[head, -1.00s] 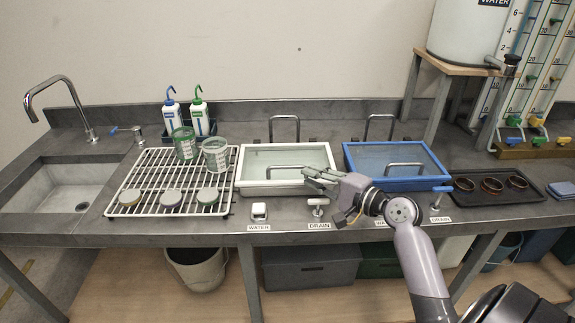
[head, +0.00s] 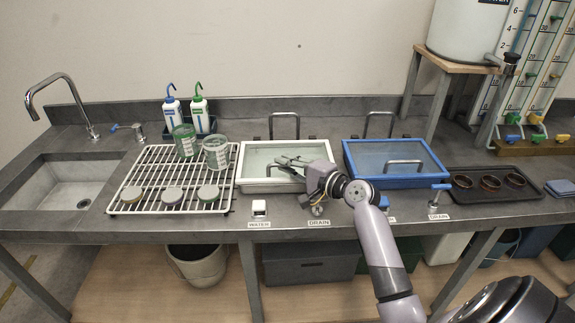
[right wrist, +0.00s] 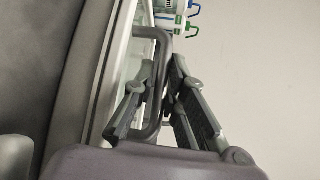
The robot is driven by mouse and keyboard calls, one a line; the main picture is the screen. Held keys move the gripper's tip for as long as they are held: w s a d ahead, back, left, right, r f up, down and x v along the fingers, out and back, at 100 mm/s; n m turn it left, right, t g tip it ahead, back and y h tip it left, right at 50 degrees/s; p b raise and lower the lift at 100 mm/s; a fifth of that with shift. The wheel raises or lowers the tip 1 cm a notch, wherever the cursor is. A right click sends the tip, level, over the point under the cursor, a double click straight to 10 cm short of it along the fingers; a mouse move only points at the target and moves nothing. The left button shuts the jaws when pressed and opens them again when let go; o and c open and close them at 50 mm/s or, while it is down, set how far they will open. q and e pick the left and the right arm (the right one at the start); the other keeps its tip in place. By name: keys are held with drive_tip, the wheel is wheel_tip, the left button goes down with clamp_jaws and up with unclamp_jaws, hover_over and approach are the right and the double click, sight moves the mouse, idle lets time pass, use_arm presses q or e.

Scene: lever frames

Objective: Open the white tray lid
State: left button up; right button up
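The white tray (head: 240,184) stands on the counter with its glass lid (head: 262,153) lying shut on it. A grey bar handle at the lid's front is partly hidden by my right gripper in the head view. My right gripper (head: 280,161) is over the front part of the lid, at the handle. In the right wrist view, the handle (right wrist: 163,60) stands in line with the gap between the two parted fingers (right wrist: 161,72). I cannot tell whether either finger touches it. My left gripper is not in view.
A blue tray (head: 400,185) with a lid stands close on the right. A white wire rack (head: 128,180) with jars and discs is on the left. Drain and water valves line the counter's front edge. A tap arch (head: 284,116) stands behind the white tray.

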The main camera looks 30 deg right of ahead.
clamp_jaws()
idle(0.3)
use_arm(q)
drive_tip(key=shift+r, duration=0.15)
